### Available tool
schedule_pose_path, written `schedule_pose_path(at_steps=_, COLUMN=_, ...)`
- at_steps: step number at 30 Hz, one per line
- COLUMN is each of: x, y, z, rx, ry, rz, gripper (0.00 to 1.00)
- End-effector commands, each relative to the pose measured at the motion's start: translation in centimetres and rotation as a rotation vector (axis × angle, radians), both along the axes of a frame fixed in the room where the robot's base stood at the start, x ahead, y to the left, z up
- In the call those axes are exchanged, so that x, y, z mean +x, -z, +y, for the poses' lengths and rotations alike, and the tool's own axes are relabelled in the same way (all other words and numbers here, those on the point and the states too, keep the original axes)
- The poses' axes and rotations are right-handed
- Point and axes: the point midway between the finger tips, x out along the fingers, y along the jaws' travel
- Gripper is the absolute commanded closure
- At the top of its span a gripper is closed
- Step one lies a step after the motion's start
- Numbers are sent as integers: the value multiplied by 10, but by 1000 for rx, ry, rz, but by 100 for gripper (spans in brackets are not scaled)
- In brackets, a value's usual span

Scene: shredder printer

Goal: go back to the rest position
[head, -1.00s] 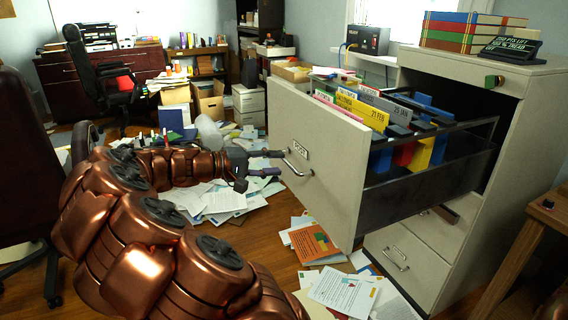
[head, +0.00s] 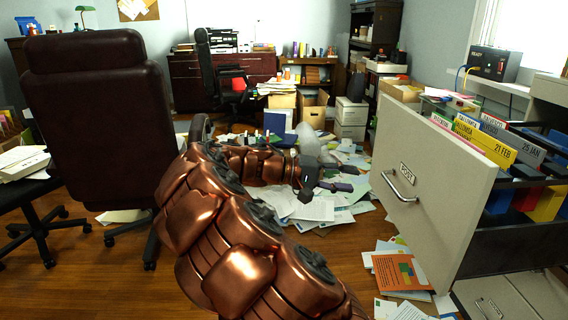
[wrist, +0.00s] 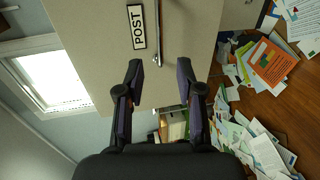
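My gripper (head: 328,186) is at the end of my copper arm, left of the open cabinet drawer in the head view. In the wrist view my gripper (wrist: 160,88) has its two dark fingers spread apart with nothing between them. The drawer front (head: 430,170) with a POST label and metal handle (head: 398,187) faces my gripper. The same drawer front also fills the upper middle of the wrist view (wrist: 100,50). The fingers are apart from the handle. The drawer stands pulled out and holds coloured folders (head: 485,142).
Papers (head: 318,208) and an orange booklet (head: 402,272) litter the wooden floor. A dark red office chair (head: 100,110) stands at the left. A desk (head: 225,75), boxes (head: 313,108) and a shelf are at the back. Bare floor shows at the lower left.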

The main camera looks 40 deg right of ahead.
Motion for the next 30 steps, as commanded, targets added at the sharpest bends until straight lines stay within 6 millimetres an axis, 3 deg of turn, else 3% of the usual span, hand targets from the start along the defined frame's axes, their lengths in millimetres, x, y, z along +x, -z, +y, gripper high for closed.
schedule_pose_path(at_steps=8, x=-3, y=-6, z=1, rx=8, ry=2, rz=-6, gripper=63)
schedule_pose_path(at_steps=14, x=-29, y=-41, z=17, rx=100, ry=19, rz=-55, gripper=63)
schedule_pose_path(at_steps=21, x=-71, y=-76, z=54, rx=305, ry=18, rz=-146, gripper=63)
schedule_pose_path(at_steps=30, x=-109, y=-103, z=116, rx=594, ry=-38, rz=-241, gripper=63)
